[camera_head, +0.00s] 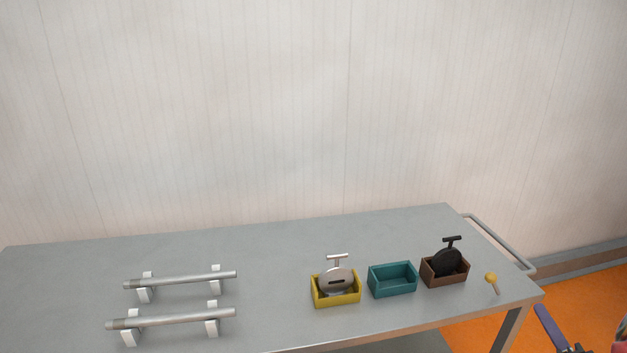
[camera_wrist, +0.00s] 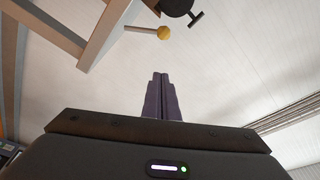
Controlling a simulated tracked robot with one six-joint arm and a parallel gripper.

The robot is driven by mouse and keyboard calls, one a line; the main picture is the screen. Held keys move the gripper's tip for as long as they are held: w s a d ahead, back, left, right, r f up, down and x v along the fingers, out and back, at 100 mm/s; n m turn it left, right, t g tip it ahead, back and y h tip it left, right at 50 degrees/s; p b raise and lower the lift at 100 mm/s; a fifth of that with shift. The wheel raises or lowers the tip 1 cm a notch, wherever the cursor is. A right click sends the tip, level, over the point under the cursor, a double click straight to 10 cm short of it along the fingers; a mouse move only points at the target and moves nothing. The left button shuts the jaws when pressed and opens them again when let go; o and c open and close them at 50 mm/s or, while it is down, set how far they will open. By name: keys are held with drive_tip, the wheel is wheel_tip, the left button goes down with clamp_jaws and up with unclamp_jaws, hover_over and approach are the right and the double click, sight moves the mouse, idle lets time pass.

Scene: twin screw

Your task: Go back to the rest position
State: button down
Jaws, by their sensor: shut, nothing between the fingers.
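My gripper (camera_wrist: 160,97) shows in the wrist view with its two dark fingers pressed together and nothing between them. It points toward the pale wall, apart from the table and the things on it. In the head view only a small dark part of my arm shows at the bottom right corner, beside the table's right end. The grey table (camera_head: 290,250) carries two silver rods (camera_head: 185,280) (camera_head: 175,318), each lying on a pair of white supports at the left.
A yellow box (camera_head: 336,298) holds a silver disc with a T-handle, a teal box (camera_head: 393,280) is empty, and a brown box (camera_head: 444,275) holds a black disc. A yellow knob (camera_head: 491,278) stands near the table's right edge. A rail (camera_head: 500,243) runs along that end.

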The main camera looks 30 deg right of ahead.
drive_tip(key=shift+w, duration=0.1)
drive_tip(key=w+a+r+n+y, duration=0.3)
drive_tip(key=w+a+y, duration=0.3)
drive_tip(key=w+a, duration=0.3)
drive_tip(key=w+a+r+n+y, duration=0.3)
drive_tip(key=w+a+y, duration=0.35)
drive_tip(key=w, duration=0.45)
drive_tip(key=w+a+r+n+g+y, duration=0.1)
drive_tip(key=w+a+n+g+y, duration=0.2)
drive_tip(key=a, duration=0.7)
drive_tip(key=w+a+n+g+y, duration=0.1)
drive_tip(key=w+a+g+y, duration=0.2)
drive_tip(key=a, duration=0.7)
drive_tip(key=s+a+r+n+g+h, duration=0.2)
drive_tip(key=s+a+n+h, duration=0.2)
drive_tip(key=a, duration=0.7)
drive_tip(key=s+a+r+n+g+h, duration=0.3)
drive_tip(key=a+h, duration=0.1)
drive_tip(key=a, duration=0.7)
drive_tip(key=shift+s+a+n, duration=0.4)
drive_tip(key=shift+s+r, duration=0.1)
